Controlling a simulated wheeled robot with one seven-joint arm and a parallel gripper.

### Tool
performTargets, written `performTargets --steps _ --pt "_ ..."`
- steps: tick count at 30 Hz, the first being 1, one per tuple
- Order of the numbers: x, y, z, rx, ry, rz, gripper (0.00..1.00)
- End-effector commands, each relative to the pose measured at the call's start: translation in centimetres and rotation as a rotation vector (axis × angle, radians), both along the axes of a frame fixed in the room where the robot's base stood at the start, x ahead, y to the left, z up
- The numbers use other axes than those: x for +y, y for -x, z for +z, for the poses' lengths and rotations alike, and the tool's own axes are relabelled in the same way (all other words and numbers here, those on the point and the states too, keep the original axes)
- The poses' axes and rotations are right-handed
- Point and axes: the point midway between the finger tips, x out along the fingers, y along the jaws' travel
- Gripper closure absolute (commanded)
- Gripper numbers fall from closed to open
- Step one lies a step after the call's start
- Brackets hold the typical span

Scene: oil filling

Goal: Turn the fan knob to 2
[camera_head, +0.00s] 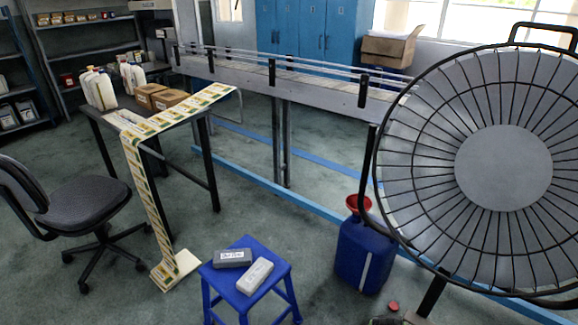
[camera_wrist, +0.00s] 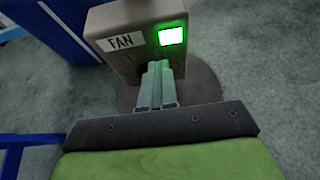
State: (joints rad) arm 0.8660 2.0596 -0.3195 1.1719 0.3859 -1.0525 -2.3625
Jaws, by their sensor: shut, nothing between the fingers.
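The large round fan (camera_head: 503,167) with a black wire guard stands at the right in the head view. In the wrist view its grey control box (camera_wrist: 112,20) carries a white "FAN" label (camera_wrist: 121,42) and a lit green square (camera_wrist: 171,36). My gripper (camera_wrist: 158,67) is shut and empty, its fingertips right at the front face of the box, below the green square. The knob is not clearly visible; the fingers cover that part of the face. I cannot tell its setting or whether the fingertips touch it.
A blue jug (camera_head: 352,250) with a red funnel (camera_head: 357,203) stands left of the fan. A blue stool (camera_head: 246,302) holds two small boxes. A small red object (camera_head: 393,306) lies on the floor near the fan stand. A conveyor (camera_head: 310,88) runs behind.

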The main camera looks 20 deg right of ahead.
Motion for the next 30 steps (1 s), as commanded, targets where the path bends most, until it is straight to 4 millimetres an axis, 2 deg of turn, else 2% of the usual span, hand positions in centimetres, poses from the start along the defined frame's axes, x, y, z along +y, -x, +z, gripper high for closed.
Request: performTargets --steps 7,19,30 --pt "0.5 0.5 0.6 0.001 -0.002 -0.001 1.00" --pt "5.1 2.8 0.6 0.000 -0.001 -0.001 1.00" --pt "5.3 2.9 0.6 0.000 0.000 0.001 1.00"
